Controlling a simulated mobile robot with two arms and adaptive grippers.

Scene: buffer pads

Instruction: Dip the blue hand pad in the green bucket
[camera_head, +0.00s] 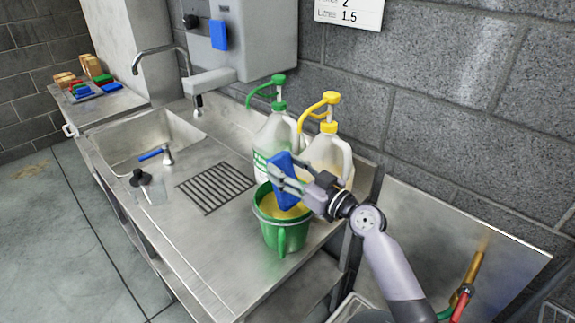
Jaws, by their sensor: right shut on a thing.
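The blue hand pad (283,184) is tilted on edge above the green bucket. My right gripper (281,176) is shut on the pad, and its fingers cover part of the pad's face. The green bucket (284,236) stands on the metal counter near its right end, with yellowish contents visible inside. The pad's lower end overlaps the bucket's opening in the picture; I cannot tell whether it touches the contents. My left gripper is not in view.
A green-pump jug (272,132) and a yellow-pump jug (327,154) stand close behind the bucket. A sink (150,140), a drain grate (214,187) and a blue-handled tool (157,155) lie left.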

